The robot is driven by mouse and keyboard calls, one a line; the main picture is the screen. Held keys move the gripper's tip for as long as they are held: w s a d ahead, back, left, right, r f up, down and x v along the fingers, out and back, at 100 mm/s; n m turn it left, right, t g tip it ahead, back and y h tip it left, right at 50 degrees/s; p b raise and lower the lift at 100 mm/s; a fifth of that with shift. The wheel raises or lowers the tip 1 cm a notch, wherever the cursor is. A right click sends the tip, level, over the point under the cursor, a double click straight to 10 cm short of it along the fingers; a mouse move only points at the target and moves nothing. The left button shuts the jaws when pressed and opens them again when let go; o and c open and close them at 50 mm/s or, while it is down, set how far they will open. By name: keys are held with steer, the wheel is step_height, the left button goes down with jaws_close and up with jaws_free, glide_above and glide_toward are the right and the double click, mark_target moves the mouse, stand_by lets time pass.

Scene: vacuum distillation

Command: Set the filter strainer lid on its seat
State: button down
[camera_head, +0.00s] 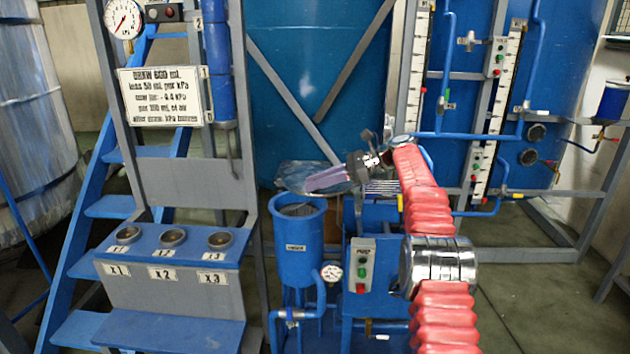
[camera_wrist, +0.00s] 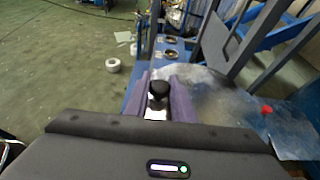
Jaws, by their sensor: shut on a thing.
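My gripper (camera_head: 318,181) reaches in from the right on my red arm. In the wrist view its purple fingers (camera_wrist: 159,97) are shut on a black knob. The knob belongs to the filter strainer lid (camera_head: 292,172), a shiny, pale grey-blue disc. In the wrist view the lid (camera_wrist: 207,97) spreads beyond the fingers and blends with what lies behind it. The strainer (camera_head: 298,252) is a blue, open-topped cylinder with a white label. Its round mouth shows in the head view. The lid appears above the mouth, apart from it; its exact depth is unclear.
A grey-blue stand with a sign (camera_head: 160,97) and three round sockets (camera_head: 172,238) is left of the strainer. A button box (camera_head: 359,266) and pressure gauge (camera_head: 331,272) sit close on its right. A large blue tank (camera_head: 300,60) stands behind. Floor is clear at right.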

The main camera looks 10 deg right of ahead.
mark_target(327, 194)
steer(key=shift+s, duration=0.3)
steer(key=shift+s+d+f, duration=0.25)
steer(key=shift+s+f, duration=0.2)
steer(key=shift+f, duration=0.35)
steer(key=shift+s+d+f, duration=0.25)
steer(key=shift+s+f, duration=0.15)
steer(key=shift+f, duration=0.4)
steer(key=s+d+f+m+t+h, duration=0.2)
steer(key=s+f+m+t, duration=0.3)
steer(key=s+f, duration=1.8)
step_height(327, 194, down, 4)
steer(key=shift+s+d+r+h, duration=0.1)
steer(key=shift+s+d+h, duration=0.15)
steer(key=shift+s+h, duration=0.05)
steer(key=shift+a, duration=0.1)
